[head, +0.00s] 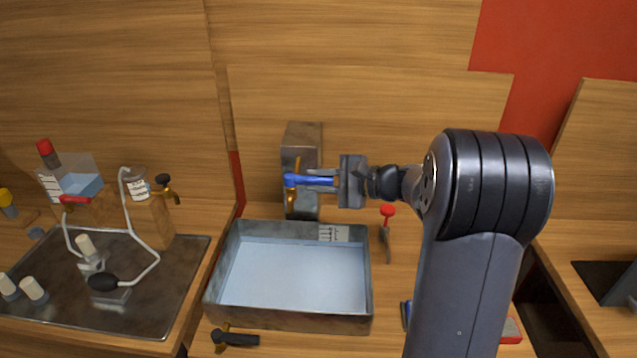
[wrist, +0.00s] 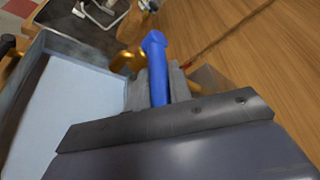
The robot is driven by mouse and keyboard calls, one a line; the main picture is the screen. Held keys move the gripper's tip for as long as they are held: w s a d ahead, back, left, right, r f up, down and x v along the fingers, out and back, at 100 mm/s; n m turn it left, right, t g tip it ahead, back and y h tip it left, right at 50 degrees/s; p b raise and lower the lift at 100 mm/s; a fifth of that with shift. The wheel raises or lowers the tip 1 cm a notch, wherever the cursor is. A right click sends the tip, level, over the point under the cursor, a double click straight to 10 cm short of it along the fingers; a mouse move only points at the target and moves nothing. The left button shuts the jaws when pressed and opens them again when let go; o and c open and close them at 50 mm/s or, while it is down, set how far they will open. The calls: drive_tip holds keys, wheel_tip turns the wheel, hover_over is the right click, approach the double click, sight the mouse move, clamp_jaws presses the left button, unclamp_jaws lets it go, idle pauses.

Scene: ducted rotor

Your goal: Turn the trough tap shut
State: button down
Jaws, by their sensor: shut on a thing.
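The trough (head: 290,322) is a grey metal basin with pale blue water inside. It also shows at the left of the wrist view (wrist: 30,62). Behind it stands a grey metal block (head: 303,140) with a brass tap (head: 290,208) on its front. The tap has a blue lever (head: 293,180), which points to the right. In the wrist view the blue lever (wrist: 155,58) runs between my fingers, with brass (wrist: 124,60) beside it. My gripper (head: 318,181) comes from the right and is shut on the lever. The tap's outlet is partly hidden.
A red-topped tap (head: 388,211) stands right of the trough. A black-handled brass piece (head: 236,339) lies in front of it. At left, a dark tray (head: 140,318) holds white-capped items and tubing, beside a wooden block (head: 155,220). Wooden panels close the back.

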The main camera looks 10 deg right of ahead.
drive_tip(key=c, duration=1.3)
unclamp_jaws()
drive_tip(key=b+v, duration=0.2)
drive_tip(key=v, duration=0.8)
drive_tip(key=shift+s+d, duration=0.25)
drive_tip(key=shift+d, duration=0.05)
drive_tip(key=p+x, duration=0.2)
drive_tip(key=x, duration=0.9)
drive_tip(key=shift+a+r, duration=0.1)
drive_tip(key=shift+s+m+t+h, duration=0.4)
drive_tip(key=shift+m+t+h, duration=0.2)
drive_tip(key=shift+m+t, duration=0.1)
